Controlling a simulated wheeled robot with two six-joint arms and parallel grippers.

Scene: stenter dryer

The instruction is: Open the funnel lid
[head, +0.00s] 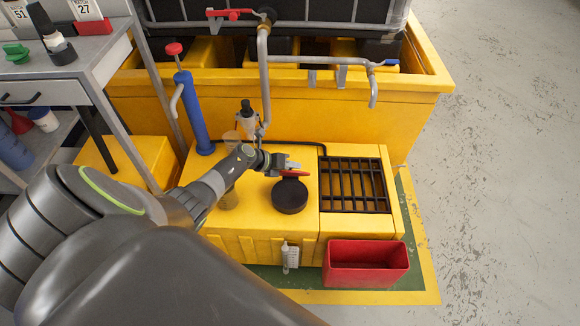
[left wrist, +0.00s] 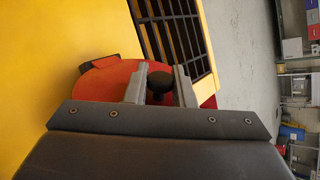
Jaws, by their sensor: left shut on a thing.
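The funnel (head: 290,197) is a round black piece on top of the yellow block. The red funnel lid (head: 295,173) shows as a thin strip at the funnel's far edge, so it seems raised and seen nearly edge-on. My left gripper (head: 284,163) reaches in from the left to the lid. In the left wrist view the lid is a red disc (left wrist: 103,80) with a black hinge piece at its left. The left fingers (left wrist: 159,88) are shut on the lid's black knob (left wrist: 159,80). My right gripper is not in view.
A black grate (head: 353,185) lies right of the funnel, and a red bin (head: 365,263) stands in front. A blue hand pump (head: 192,112) and a grey pipe (head: 264,80) stand behind my arm. A grey workbench (head: 80,65) is at the left. The floor at right is clear.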

